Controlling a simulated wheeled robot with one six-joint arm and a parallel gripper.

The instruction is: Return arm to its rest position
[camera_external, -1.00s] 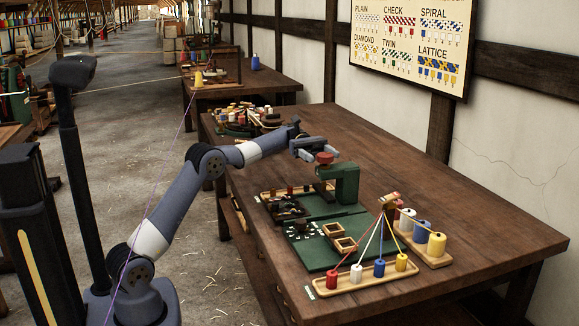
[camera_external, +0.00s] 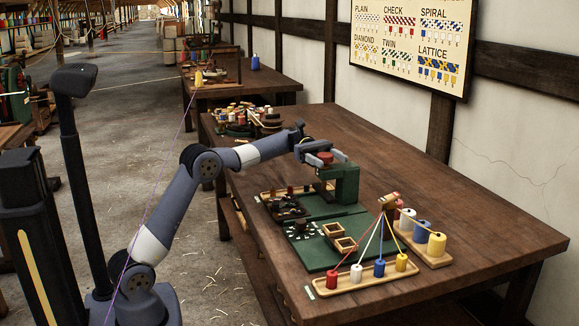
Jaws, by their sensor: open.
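My gripper (camera_external: 324,156) is over the wooden table (camera_external: 440,180), close to the top of a green machine (camera_external: 345,184) with a red cap. My arm reaches in from the left, with its forearm level and its upper arm slanting down to the base. The gripper is open and nothing shows between its fingers. The red cap is just below and behind the fingers in this view; I cannot tell whether they touch.
A green mat (camera_external: 325,245) with two small wooden boxes lies on the table. A tray of colored bobbins (camera_external: 366,277) with taut threads stands in front. More spools (camera_external: 437,246) are at the right. Several colored pieces (camera_external: 243,117) lie at the far left.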

